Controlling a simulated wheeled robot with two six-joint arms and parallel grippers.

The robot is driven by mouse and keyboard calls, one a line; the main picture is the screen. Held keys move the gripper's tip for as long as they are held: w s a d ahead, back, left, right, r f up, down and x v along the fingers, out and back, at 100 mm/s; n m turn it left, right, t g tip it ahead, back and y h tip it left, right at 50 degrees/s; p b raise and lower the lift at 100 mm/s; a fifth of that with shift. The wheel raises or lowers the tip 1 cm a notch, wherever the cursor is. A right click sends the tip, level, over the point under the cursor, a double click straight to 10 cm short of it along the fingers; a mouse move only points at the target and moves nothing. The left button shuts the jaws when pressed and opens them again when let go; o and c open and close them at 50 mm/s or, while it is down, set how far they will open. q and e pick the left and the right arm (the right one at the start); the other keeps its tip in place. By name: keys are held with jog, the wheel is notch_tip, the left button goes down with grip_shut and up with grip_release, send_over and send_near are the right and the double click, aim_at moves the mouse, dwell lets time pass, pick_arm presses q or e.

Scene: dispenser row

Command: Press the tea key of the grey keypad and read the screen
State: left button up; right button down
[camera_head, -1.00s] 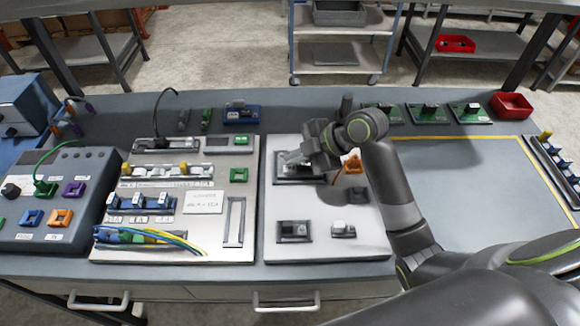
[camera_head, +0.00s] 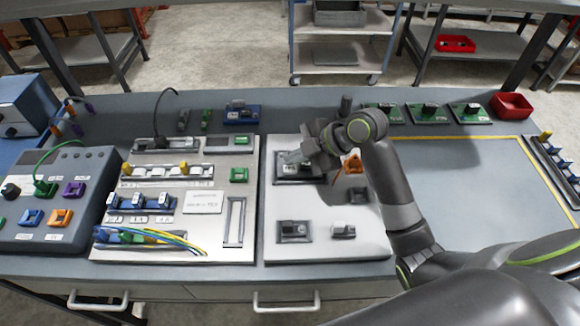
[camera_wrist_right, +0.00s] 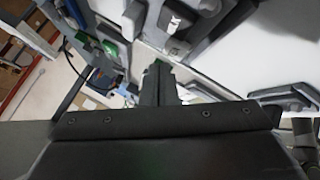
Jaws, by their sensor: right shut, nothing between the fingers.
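My right gripper (camera_head: 289,157) is shut and empty, over a dark grey framed unit (camera_head: 312,178) on the upper left of the white right-hand panel. Its fingers hide part of that unit, and I cannot tell whether they touch it. In the right wrist view the closed fingers (camera_wrist_right: 158,72) point at the white panel, beside a grey block with a small white piece (camera_wrist_right: 174,22). I cannot make out which part is the grey keypad, its tea key or its screen; markings are too small to read. My left gripper is not in view.
The left white panel (camera_head: 225,254) carries switches, wires, a slot and a card (camera_head: 203,202). A grey box with coloured sockets (camera_head: 85,165) stands at the left. A red bin (camera_head: 511,105) and green boards stand at the back right. The yellow-outlined area (camera_head: 470,190) is clear.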

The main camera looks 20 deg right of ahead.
aim_at(295, 169)
jog(key=shift+f, duration=0.15)
jog(key=shift+f+b, duration=0.3)
jog(key=shift+f+b, duration=0.35)
jog(key=shift+f, duration=0.1)
dwell(0.6)
jog(key=shift+r, duration=0.15)
jog(key=shift+r+p, duration=0.8)
notch_tip(295, 169, up, 5)
jog(key=p, duration=0.4)
